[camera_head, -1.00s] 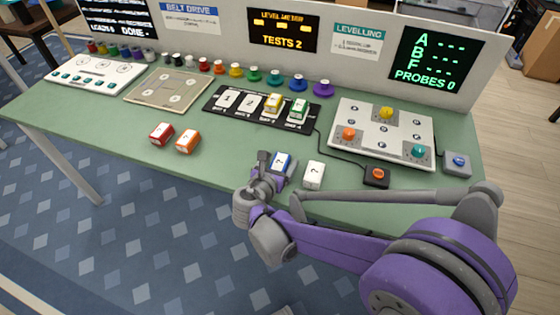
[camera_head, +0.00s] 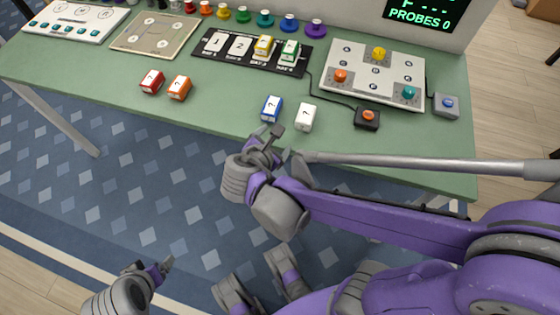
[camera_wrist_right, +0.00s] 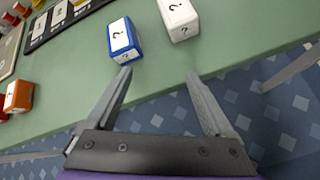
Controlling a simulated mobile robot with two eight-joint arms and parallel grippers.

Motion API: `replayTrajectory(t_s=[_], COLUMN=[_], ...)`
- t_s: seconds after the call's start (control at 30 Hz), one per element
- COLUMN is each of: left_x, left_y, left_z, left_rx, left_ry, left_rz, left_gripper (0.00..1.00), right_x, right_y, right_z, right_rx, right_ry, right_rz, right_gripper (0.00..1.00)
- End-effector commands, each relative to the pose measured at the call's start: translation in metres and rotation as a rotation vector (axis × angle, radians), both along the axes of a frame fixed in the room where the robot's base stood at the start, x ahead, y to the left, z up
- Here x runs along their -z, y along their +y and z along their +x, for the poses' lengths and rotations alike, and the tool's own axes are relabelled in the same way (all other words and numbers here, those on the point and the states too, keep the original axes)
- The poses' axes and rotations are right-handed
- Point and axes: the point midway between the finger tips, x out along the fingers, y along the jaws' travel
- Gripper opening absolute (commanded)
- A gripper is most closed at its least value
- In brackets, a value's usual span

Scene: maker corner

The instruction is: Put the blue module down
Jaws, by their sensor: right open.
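The blue module (camera_head: 271,108), a blue block with a white "?" top, stands on the green table near its front edge. It also shows in the right wrist view (camera_wrist_right: 124,40), just beyond the fingertips and apart from them. My right gripper (camera_head: 270,134) is open and empty, at the table's front edge on the near side of the blue module. Its two spread fingers show in the right wrist view (camera_wrist_right: 158,78). My left gripper (camera_head: 163,268) is low at the bottom left, over the floor and away from the table; its finger opening is too small to tell.
A white module (camera_head: 306,117) stands close to the right of the blue one. Red (camera_head: 152,82) and orange (camera_head: 179,88) modules stand to the left. Behind are the numbered slot board (camera_head: 217,64) and the knob panel (camera_head: 352,91). A small button box (camera_head: 367,118) sits at right.

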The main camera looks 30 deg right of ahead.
Motion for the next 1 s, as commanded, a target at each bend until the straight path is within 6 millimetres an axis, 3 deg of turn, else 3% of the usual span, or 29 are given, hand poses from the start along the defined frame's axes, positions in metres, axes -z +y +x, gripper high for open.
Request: replayTrajectory(t_s=[0.07, 0.2, 0.4, 0.6, 1.0], left_x=[0.0, 0.0, 0.0, 0.0, 0.0], left_y=[0.0, 0.0, 0.0, 0.0, 0.0], left_z=[0.0, 0.0, 0.0, 0.0, 0.0], left_rx=[0.0, 0.0, 0.0, 0.0, 0.0], left_ry=[0.0, 0.0, 0.0, 0.0, 0.0], left_rz=[0.0, 0.0, 0.0, 0.0, 0.0], left_gripper=[0.87, 0.87, 0.87, 0.87, 0.87], right_x=[0.015, 0.036, 0.043, 0.042, 0.042], right_y=[-0.008, 0.002, 0.029, 0.041, 0.041], right_z=[-0.031, -0.077, -0.112, -0.118, -0.118], right_rx=[0.207, 0.653, 1.214, 1.418, 1.418], right_ry=[-0.088, -0.262, -0.439, -0.49, -0.488], right_rz=[0.259, 0.728, 1.19, 1.333, 1.334], right_gripper=[0.87, 0.87, 0.87, 0.87, 0.87])
